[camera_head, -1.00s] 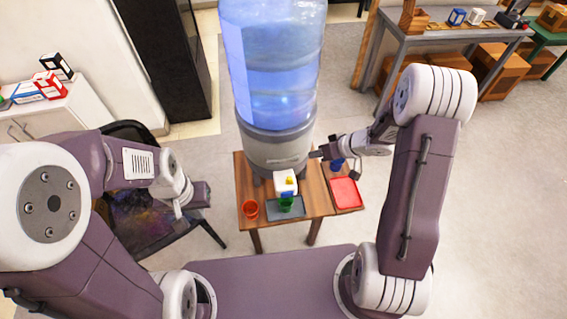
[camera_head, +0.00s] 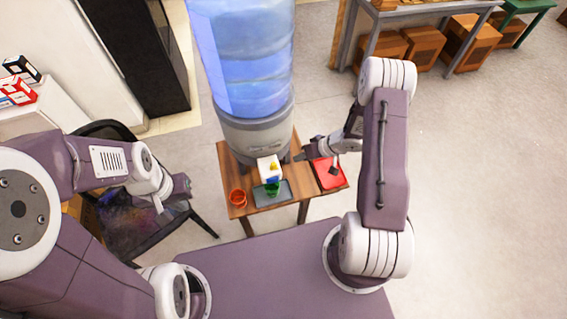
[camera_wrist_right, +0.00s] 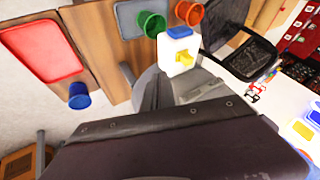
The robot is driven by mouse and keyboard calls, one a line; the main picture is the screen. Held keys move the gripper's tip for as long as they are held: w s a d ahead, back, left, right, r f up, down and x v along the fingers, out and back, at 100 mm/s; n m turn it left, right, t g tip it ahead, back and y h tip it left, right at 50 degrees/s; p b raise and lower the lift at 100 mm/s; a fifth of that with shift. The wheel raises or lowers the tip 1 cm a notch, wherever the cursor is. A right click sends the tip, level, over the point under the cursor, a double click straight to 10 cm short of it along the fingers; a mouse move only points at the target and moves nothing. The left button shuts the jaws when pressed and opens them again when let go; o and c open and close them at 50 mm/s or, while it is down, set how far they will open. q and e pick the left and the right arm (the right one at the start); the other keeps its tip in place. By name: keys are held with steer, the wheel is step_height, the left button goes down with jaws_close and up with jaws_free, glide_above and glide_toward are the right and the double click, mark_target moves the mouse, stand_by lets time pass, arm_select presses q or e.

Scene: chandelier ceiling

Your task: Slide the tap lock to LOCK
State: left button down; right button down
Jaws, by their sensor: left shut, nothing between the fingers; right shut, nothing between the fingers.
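The white tap block (camera_head: 266,170) is on the front of the water dispenser (camera_head: 253,134). It has a yellow lock piece (camera_head: 274,167) on its face and a blue part below. In the right wrist view the tap block (camera_wrist_right: 171,66), yellow piece (camera_wrist_right: 185,57) and blue part (camera_wrist_right: 180,31) show clearly. My right gripper (camera_head: 296,158) is shut and empty, just right of the tap block, apparently apart from it. It also looms in the right wrist view (camera_wrist_right: 163,92). My left gripper (camera_head: 188,187) is shut and empty, left of the table. The lock's setting cannot be read.
A green cup (camera_head: 272,188) stands on a grey tray (camera_head: 284,198) under the tap. An orange cup (camera_head: 238,198) is left of it. A red tray (camera_head: 329,180) lies right; a blue cup (camera_wrist_right: 79,96) is near it. A black chair (camera_head: 120,215) stands left.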

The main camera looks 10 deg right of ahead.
mark_target(277, 164)
steer(key=a+f, duration=0.1)
steer(key=a, duration=0.1)
steer(key=w+a+f, duration=0.1)
steer(key=a, duration=0.1)
steer(key=a+f, duration=0.1)
steer(key=a, duration=0.1)
steer(key=shift+w, duration=0.15)
